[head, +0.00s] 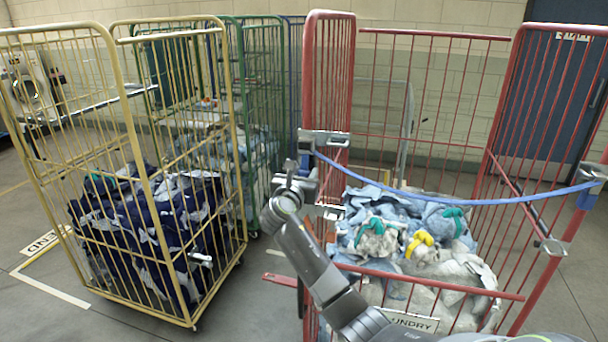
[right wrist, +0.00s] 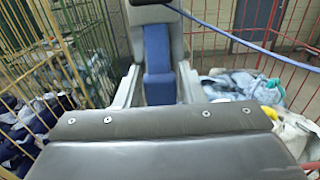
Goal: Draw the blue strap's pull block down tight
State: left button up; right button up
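A blue strap (head: 450,200) runs across the open front of the red cage, sagging slightly. It also shows at top right in the right wrist view (right wrist: 225,32). My right gripper (head: 303,172) is at the strap's left end, beside the cage's left post. In the right wrist view a blue pull block (right wrist: 160,88) hangs below a grey and dark fitting (right wrist: 152,13). The block is between the two grey fingers, which stand apart on either side of it; no firm contact is visible. The gripper hides the block in the head view. My left gripper is not in view.
The red cage (head: 402,33) holds a heap of laundry (head: 385,215). A grey fitting (head: 594,172) with a blue piece under it sits at the strap's right end. A yellow cage (head: 118,110) with dark patterned laundry stands at left. Floor shows between the cages.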

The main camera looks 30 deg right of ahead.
aim_at(304, 208)
grip_shut()
notch_tip(304, 208, down, 10)
jog(key=b, duration=0.3)
jog(key=shift+f+b, duration=0.2)
jog(key=shift+b, duration=0.15)
jog(key=shift+s+f, duration=0.1)
jog(key=shift+f, duration=0.15)
jog(key=shift+o, duration=1.1)
grip_release()
jog(key=shift+o, duration=0.9)
jog(key=shift+r, duration=0.15)
jog(key=b+v, duration=0.3)
jog(key=v, duration=1.4)
